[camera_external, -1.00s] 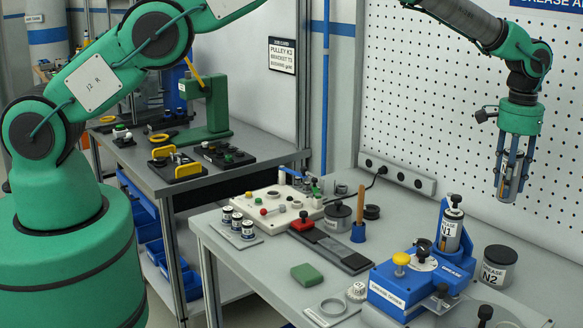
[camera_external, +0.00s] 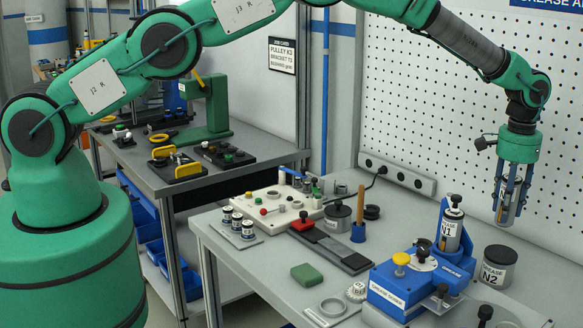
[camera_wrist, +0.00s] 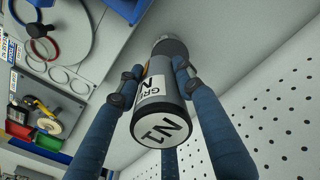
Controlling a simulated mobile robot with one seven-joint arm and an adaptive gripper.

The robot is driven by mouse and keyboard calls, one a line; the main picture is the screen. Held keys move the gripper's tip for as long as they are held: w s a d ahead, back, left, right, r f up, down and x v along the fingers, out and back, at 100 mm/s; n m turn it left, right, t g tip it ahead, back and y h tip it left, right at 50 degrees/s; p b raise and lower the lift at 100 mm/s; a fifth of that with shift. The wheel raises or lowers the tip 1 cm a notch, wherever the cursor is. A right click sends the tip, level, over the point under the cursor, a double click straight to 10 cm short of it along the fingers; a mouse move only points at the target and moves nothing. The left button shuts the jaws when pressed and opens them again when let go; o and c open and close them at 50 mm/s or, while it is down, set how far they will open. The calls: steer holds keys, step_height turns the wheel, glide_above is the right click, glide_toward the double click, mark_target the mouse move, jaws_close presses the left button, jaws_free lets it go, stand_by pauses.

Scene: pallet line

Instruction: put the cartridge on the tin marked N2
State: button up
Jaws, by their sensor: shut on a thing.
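My gripper (camera_external: 507,217) is shut on a grey cartridge (camera_external: 508,197) and holds it upright in the air, above and slightly right of the tin in the picture. The tin marked N2 (camera_external: 494,274), dark-lidded with a white label, stands on the bench at the right, apart from the cartridge. I cannot tell whether the cartridge is directly over it.
The blue grease dobber (camera_external: 388,297) stands left of the tin, holding a cartridge marked N1 (camera_external: 450,232). A pegboard (camera_external: 440,120) rises behind my gripper. A green block (camera_external: 308,274) and a grey ring (camera_external: 333,307) lie further left. Dark knobs stand near the front.

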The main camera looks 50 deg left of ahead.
mark_target(503, 226)
steer(key=shift+f+p, duration=0.4)
steer(key=shift+f, duration=2.35)
steer(key=shift+f, duration=0.1)
steer(key=shift+f+p, duration=0.3)
steer(key=shift+f, duration=1.45)
steer(key=shift+f, duration=0.15)
steer(key=o, duration=1.3)
step_height(503, 226, up, 12)
steer(key=shift+r+b, duration=0.1)
steer(key=shift+b, duration=0.65)
steer(key=shift+r, duration=0.1)
